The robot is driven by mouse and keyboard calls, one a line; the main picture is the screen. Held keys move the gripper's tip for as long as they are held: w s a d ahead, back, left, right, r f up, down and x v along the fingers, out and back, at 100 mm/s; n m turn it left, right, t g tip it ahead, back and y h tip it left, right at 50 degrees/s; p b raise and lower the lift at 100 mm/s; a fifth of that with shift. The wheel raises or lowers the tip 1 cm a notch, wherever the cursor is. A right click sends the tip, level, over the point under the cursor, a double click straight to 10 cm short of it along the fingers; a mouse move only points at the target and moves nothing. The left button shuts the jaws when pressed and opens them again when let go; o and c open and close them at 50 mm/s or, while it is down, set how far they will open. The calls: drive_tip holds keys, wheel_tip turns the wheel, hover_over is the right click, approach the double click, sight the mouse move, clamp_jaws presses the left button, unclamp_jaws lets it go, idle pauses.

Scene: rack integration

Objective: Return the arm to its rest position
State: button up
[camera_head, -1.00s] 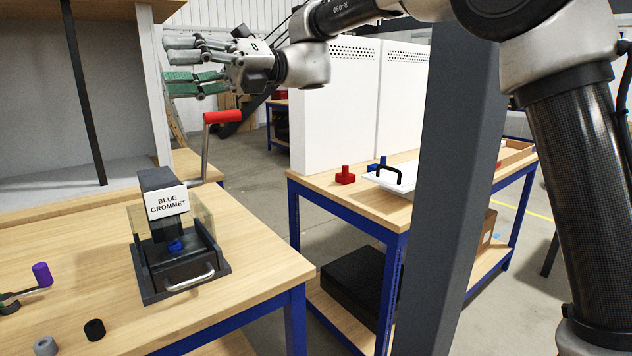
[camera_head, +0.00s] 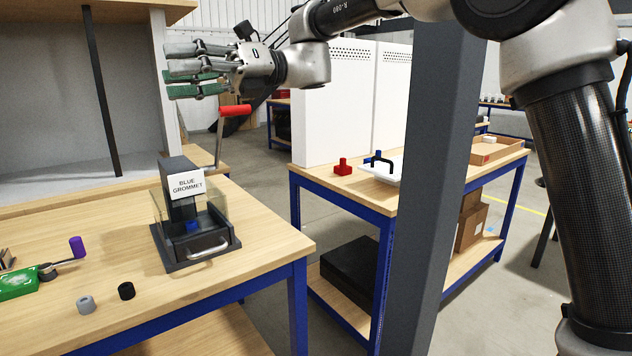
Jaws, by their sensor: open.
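My gripper (camera_head: 178,72) is in the upper left of the head view, its fingers pointing left, apart and empty. My arm reaches across the top of the view from the right, held level above the tables. The gripper is above and beyond the blue grommet press (camera_head: 190,215) and touches nothing that I can see. The press stands on the left wooden table (camera_head: 236,272), with a blue grommet (camera_head: 191,225) inside it and a red-handled lever (camera_head: 235,110) standing up behind.
A second table holds a red block (camera_head: 343,168) and a white tray (camera_head: 384,170). A dark upright post (camera_head: 432,200) stands before it.

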drive_tip(key=w+d+f+n+t+h, duration=0.15)
drive_tip(key=d+f+n, duration=0.25)
drive_tip(key=f, duration=0.4)
drive_tip(key=d+f+n+t+h, duration=0.2)
drive_tip(key=d+f+n+t, duration=0.15)
drive_tip(key=f, duration=0.45)
drive_tip(key=d+f+n+t+h, duration=0.25)
drive_tip(key=d+f+n, duration=0.25)
drive_tip(key=d, duration=0.7)
drive_tip(key=s+d+f+n+t+h, duration=0.1)
drive_tip(key=d+f+n+t+h, duration=0.15)
drive_tip(key=d, duration=0.85)
drive_tip(key=s+d+f+n+t+h, duration=0.15)
drive_tip(key=d+n, duration=0.25)
drive_tip(key=d, duration=0.6)
drive_tip(key=s+d+t+h, duration=0.1)
drive_tip(key=s+d+h, duration=0.1)
drive_tip(key=s+d, duration=0.3)
drive_tip(key=s+d+r+m+t+h, duration=0.1)
drive_tip(key=s+d, duration=0.4)
drive_tip(key=d, duration=0.6)
drive_tip(key=shift+s+d+r+t+h, duration=0.15)
drive_tip(key=shift+s+t+h, duration=0.05)
drive_tip(key=shift+t+h, duration=0.45)
